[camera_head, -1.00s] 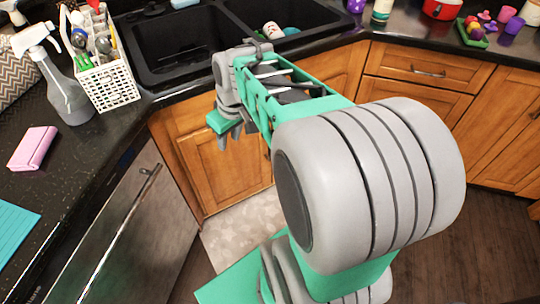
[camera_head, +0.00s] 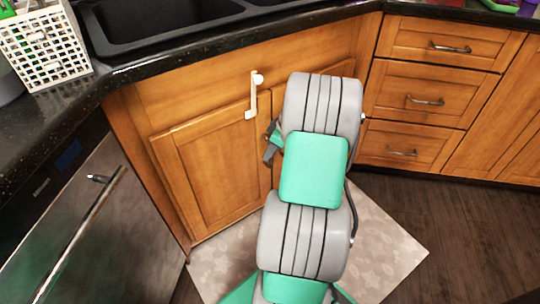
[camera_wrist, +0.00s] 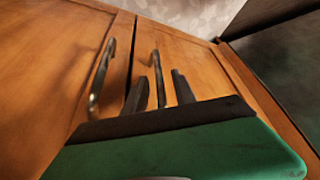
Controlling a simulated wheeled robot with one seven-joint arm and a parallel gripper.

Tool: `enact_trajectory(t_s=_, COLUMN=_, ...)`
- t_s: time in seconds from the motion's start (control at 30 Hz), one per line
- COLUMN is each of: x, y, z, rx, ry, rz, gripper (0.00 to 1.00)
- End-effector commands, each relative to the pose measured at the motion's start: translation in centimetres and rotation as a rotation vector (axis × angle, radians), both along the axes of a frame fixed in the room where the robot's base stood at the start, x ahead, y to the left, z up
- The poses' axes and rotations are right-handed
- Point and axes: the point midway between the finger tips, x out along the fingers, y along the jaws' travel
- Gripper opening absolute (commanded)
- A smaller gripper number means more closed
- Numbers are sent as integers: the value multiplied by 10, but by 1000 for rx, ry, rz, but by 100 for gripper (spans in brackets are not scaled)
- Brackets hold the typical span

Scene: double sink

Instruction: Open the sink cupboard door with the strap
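The sink cupboard has two wooden doors. The left door (camera_head: 207,165) looks shut, and a white strap (camera_head: 252,97) runs from the panel above down to its top right corner. The right door is mostly hidden behind my arm in the head view. In the wrist view, one metal handle (camera_wrist: 158,80) is on the door right of the seam, and another handle (camera_wrist: 101,78) is left of it. My gripper (camera_wrist: 160,92) is open; its two dark fingers appear on either side of the right handle. I cannot tell whether they touch it. The head view mostly hides my gripper.
A dishwasher (camera_head: 95,235) with a bar handle stands at the left. Drawers (camera_head: 425,98) stand at the right. The black sink (camera_head: 160,20) and counter are above. A pale mat (camera_head: 380,235) lies on the floor before the cupboard.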

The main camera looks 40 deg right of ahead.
Motion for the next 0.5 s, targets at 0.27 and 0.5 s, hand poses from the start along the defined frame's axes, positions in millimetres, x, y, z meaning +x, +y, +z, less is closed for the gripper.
enact_trajectory(t_s=0.27, x=3, y=1, z=-8, rx=-1, ry=1, rz=-1, gripper=33)
enact_trajectory(t_s=0.5, x=3, y=1, z=-8, rx=-1, ry=1, rz=-1, gripper=15)
